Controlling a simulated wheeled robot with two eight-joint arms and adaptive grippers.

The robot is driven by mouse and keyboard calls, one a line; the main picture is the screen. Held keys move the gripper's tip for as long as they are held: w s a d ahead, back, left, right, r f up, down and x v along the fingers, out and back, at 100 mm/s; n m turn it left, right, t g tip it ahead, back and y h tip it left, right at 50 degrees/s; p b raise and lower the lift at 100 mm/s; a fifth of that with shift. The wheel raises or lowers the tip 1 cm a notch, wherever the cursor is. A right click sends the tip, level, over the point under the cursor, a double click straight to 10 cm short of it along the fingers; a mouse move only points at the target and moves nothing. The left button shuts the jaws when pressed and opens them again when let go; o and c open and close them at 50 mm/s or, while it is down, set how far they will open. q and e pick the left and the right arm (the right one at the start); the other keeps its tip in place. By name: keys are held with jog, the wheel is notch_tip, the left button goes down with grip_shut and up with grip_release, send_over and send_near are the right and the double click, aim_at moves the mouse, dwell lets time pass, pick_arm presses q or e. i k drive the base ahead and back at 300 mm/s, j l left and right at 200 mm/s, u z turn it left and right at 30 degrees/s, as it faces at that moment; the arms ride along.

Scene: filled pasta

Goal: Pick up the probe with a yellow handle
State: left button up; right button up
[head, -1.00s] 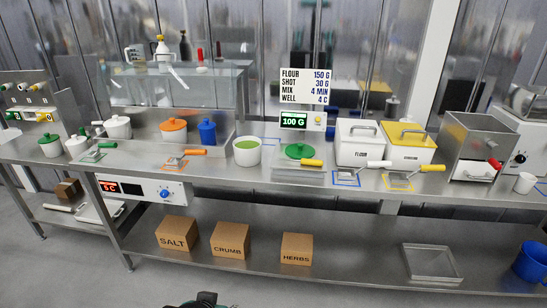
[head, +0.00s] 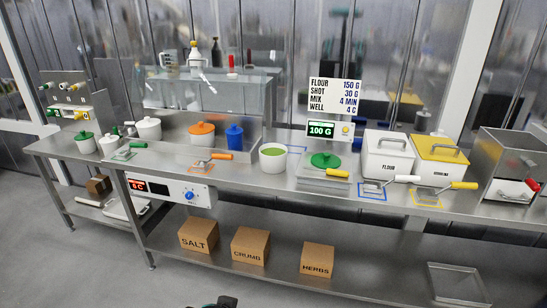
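A metal rack (head: 70,101) stands at the far left end of the counter. Several small handles stick out of it in two rows, in yellow, green and white tones. One handle in the lower row (head: 81,115) looks yellow to orange. They are too small to tell which is the yellow-handled probe. Two scoop-like tools also have yellow handles: one at the scale (head: 337,172), one in front of the yellow-lidded bin (head: 463,185).
The steel counter (head: 240,182) holds lidded pots, a green-filled bowl (head: 272,158), a scale (head: 322,178) and flour bin (head: 386,155). Boxes marked SALT (head: 198,237), CRUMB (head: 250,245) and HERBS (head: 317,259) stand on the lower shelf. Open floor (head: 60,265) lies at front left.

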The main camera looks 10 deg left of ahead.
aim_at(334, 172)
jog(key=i, duration=1.05)
